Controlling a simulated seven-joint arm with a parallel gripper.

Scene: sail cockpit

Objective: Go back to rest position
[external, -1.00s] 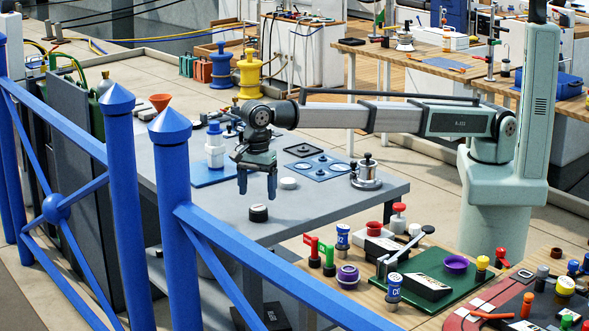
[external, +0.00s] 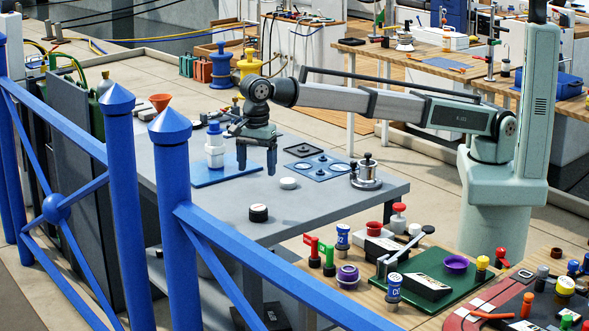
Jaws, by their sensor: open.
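A white round disc (external: 288,183) lies on the table to the right of the fingers.
A white bottle with a blue cap (external: 215,147) stands on a blue board left of the gripper. A blue plate with rings (external: 320,168) and a metal pot (external: 366,175) are to the right. A blue railing (external: 172,210) stands in front.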

